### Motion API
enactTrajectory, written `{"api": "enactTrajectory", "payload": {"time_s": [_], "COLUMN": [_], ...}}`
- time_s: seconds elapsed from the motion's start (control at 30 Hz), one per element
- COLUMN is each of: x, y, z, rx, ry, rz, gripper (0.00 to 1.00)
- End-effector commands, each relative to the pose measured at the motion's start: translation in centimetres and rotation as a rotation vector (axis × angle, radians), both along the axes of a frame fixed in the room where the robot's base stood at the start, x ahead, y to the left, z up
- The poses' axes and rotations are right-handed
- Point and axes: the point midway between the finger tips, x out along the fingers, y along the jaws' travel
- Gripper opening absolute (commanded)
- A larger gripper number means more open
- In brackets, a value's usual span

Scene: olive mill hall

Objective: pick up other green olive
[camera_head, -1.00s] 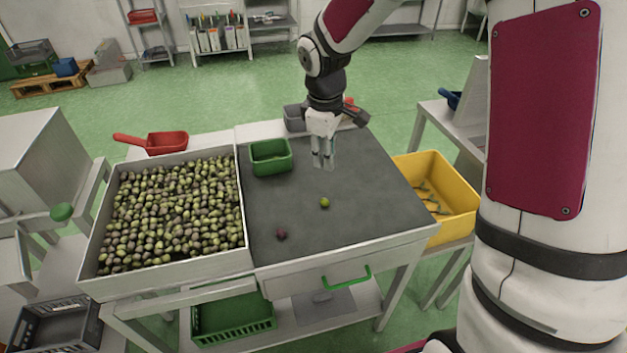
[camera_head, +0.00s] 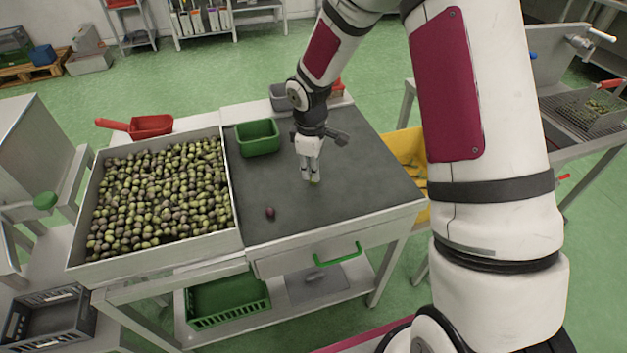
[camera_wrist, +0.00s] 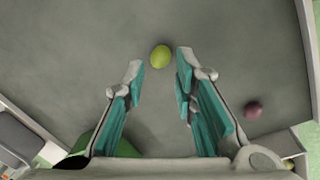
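A single green olive (camera_wrist: 160,56) lies on the dark grey table top (camera_head: 350,205). In the wrist view it sits just beyond the fingertips, roughly in line with the gap between them, and nothing holds it. In the head view only a bit of the olive (camera_head: 315,183) shows below the fingers. My gripper (camera_wrist: 160,65) is open and empty, fingers pointing down; it also shows in the head view (camera_head: 309,178), low over the table. I cannot tell its exact height above the olive.
A dark purple olive (camera_head: 270,213) lies nearby, also in the wrist view (camera_wrist: 253,110). A green tray (camera_head: 257,150) stands at the table's back left. A large bin of mixed olives (camera_head: 230,200) adjoins the left side. A yellow crate (camera_head: 412,150) stands right.

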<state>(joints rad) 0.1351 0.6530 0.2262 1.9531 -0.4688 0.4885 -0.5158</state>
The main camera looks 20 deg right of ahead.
Motion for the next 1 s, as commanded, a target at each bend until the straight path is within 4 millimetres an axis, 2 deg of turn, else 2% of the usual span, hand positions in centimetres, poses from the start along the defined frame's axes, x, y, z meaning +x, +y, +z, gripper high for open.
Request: {"api": "enactTrajectory", "payload": {"time_s": [0.1, 0.3, 0.53, 0.57, 0.6, 0.63, 1.0], "x": [0.1, 0.4, 0.4, 0.4, 0.4, 0.4, 0.4], "y": [0.1, -0.1, -0.1, -0.1, -0.1, -0.1, -0.1], "z": [-2.0, -3.8, -3.9, -3.9, -3.9, -3.9, -3.8], "rx": [0.001, -0.001, -0.001, -0.001, -0.001, -0.001, -0.001], "ry": [0.005, 0.002, 0.001, 0.001, 0.001, 0.001, 0.001], "rz": [0.001, 0.001, 0.0, 0.0, 0.0, 0.0, 0.0], "gripper": [0.26, 0.26, 0.26, 0.23, 0.14, 0.1, 0.1]}}
